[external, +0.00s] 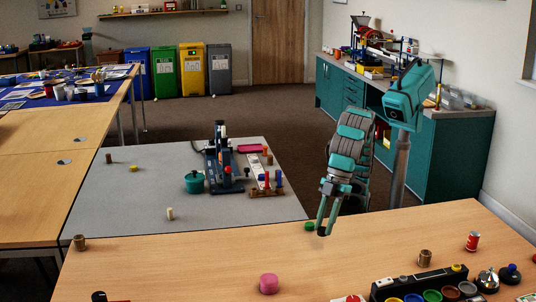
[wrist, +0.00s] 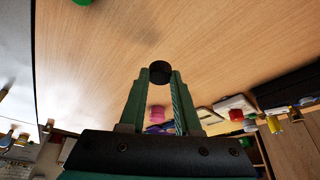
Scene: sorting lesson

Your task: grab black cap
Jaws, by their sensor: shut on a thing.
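The black cap (wrist: 160,71) is a small dark round piece between the tips of my gripper's green fingers in the wrist view. My gripper (wrist: 159,84) is shut on it, with only bare wood close around it in that view. In the external view my gripper (external: 324,227) points down over the far edge of the front wooden table (external: 190,265). The cap shows there only as a dark spot at the fingertips. Its height above the table is hard to judge.
A green cap (external: 309,225) lies just left of my fingers. A pink piece (external: 268,284) stands nearer the front. The table's middle is mostly clear.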

